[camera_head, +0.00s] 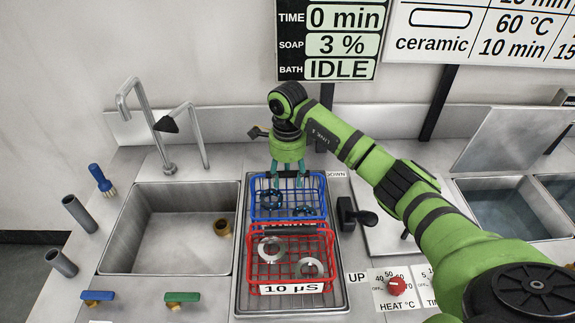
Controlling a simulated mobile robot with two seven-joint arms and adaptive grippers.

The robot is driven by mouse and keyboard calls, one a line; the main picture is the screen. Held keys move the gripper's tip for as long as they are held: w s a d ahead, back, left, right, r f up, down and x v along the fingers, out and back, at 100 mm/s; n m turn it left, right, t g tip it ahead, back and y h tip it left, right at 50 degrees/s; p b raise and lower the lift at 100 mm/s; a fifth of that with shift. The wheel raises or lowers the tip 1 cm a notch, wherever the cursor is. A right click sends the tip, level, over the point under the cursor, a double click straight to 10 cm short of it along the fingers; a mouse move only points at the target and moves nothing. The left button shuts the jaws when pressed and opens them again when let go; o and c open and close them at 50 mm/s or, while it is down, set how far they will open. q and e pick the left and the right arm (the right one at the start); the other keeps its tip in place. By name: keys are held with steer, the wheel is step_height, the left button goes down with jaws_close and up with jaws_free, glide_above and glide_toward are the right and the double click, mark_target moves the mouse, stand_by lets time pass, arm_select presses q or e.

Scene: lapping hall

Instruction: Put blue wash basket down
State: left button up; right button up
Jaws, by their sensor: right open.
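The blue wash basket (288,216) stands on the metal tray area (246,290) in the middle of the counter, behind a red basket. It holds dark blue-green ring-shaped parts. My right gripper (289,186) hangs down over the back part of the blue basket, with its teal fingers apart at the basket's rear rim. The fingers are open; whether they touch the rim is hard to tell. The basket looks upright. Its lower front is hidden by the red basket. My left gripper is not in view.
A black lever (355,214) stands close right, and a red heat knob (396,286) sits front right. The display reads IDLE.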

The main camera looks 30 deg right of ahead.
steer(key=shift+w+r+b, duration=0.1)
steer(key=shift+r+b, duration=0.2)
steer(key=shift+r, duration=0.15)
step_height(320, 180, up, 5)
steer(key=shift+r+b, duration=0.1)
steer(key=shift+b, duration=0.95)
step_height(320, 180, up, 6)
